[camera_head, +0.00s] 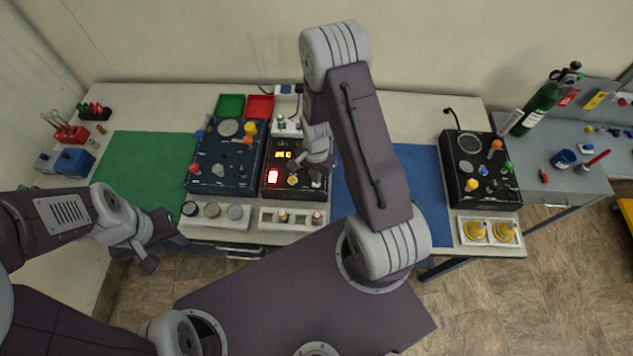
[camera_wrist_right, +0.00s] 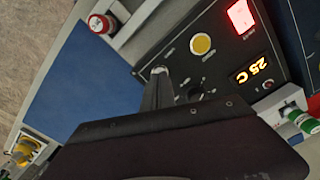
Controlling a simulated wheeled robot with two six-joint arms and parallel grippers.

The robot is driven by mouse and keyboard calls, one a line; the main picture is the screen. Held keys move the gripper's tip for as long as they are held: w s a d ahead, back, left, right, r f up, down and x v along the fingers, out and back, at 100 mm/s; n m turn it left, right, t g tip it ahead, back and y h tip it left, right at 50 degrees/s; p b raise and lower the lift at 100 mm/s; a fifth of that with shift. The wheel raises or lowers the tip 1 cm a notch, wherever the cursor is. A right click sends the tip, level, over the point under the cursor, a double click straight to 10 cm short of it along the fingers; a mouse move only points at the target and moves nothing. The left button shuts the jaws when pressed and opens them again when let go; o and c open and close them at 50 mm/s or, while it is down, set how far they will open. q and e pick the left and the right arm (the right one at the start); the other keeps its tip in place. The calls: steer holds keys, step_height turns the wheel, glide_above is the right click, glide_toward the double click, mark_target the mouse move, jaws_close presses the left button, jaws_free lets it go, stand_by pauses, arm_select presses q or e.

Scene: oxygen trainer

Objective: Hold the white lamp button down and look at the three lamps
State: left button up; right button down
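The black control box (camera_head: 268,187) stands near the table's middle with a lit display (camera_wrist_right: 251,71) reading "25 C". It carries a lit red rectangle (camera_wrist_right: 240,16), a yellow button (camera_wrist_right: 201,44) and a dark knob (camera_wrist_right: 196,92). My right gripper (camera_head: 317,180) is over the box's right part, its fingers together, pointing down; the fingertips (camera_wrist_right: 159,76) are at a small pale spot beside the knob. I cannot tell whether that is the white button or whether they touch it. I cannot make out three lamps. My left gripper (camera_head: 164,247) is open and empty off the table's front edge.
A dark blue panel box (camera_head: 226,180) stands left of the black box. A tray with small parts (camera_head: 292,219) lies in front. A blue mat (camera_head: 420,190) lies to the right, partly behind my right arm. A green mat (camera_head: 148,165) at left is clear.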

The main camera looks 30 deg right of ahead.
steer(key=shift+f+b, duration=0.6)
steer(key=shift+f, duration=0.2)
stand_by(3.0)
step_height(320, 180, up, 7)
steer(key=p, duration=0.6)
steer(key=shift+r, duration=0.1)
steer(key=shift+f, duration=0.2)
